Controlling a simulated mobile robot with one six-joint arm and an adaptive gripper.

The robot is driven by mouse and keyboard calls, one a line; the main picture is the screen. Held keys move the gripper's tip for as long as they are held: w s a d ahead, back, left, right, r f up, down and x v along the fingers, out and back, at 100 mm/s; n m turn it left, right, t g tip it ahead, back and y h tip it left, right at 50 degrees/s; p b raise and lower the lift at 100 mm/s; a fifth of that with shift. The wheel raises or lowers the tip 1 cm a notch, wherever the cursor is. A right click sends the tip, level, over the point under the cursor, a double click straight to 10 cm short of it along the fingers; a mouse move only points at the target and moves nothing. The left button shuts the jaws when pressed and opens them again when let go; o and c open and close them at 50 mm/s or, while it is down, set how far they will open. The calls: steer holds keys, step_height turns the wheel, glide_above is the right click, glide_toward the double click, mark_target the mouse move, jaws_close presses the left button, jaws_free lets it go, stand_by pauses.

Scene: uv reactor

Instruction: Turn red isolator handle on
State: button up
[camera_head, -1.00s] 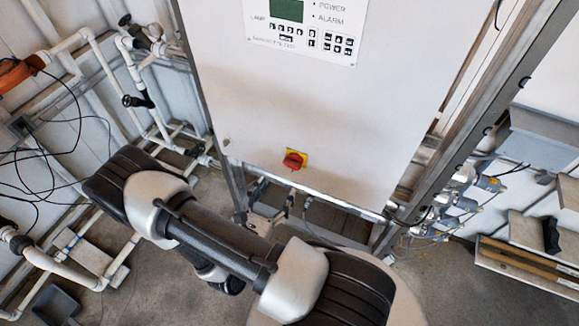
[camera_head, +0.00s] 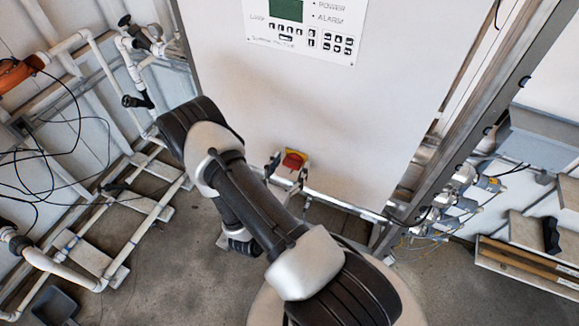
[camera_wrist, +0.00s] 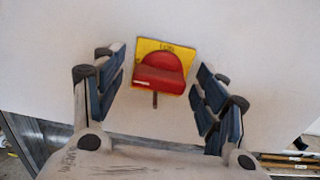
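The red isolator handle (camera_head: 293,160) sits on a yellow plate low on the white cabinet door. In the wrist view the red handle (camera_wrist: 160,74) shows in front of its yellow plate (camera_wrist: 150,47), with a short dark stem below it. My gripper (camera_head: 288,165) is at the handle in the head view, one finger on each side. In the wrist view my gripper (camera_wrist: 158,85) is open, its blue-padded fingers left and right of the handle with gaps on both sides. Whether the fingertips reach past the handle's face in depth I cannot tell.
The white cabinet (camera_head: 300,100) carries a control panel (camera_head: 305,28) with a green screen above the handle. White pipes (camera_head: 110,70) stand at the left. A metal frame post (camera_head: 470,110) and grey boxes (camera_head: 540,135) are at the right.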

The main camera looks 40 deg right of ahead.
steer(key=c, duration=1)
steer(key=shift+c, duration=0.2)
steer(key=m+b, duration=0.1)
steer(key=m, duration=0.2)
steer(key=shift+s+b, duration=0.1)
steer(key=shift+b, duration=0.2)
steer(key=shift+m+b, duration=0.95)
steer(key=shift+m, duration=1.15)
steer(key=shift+s, duration=0.1)
steer(key=o, duration=1.1)
steer(key=shift+c, duration=0.2)
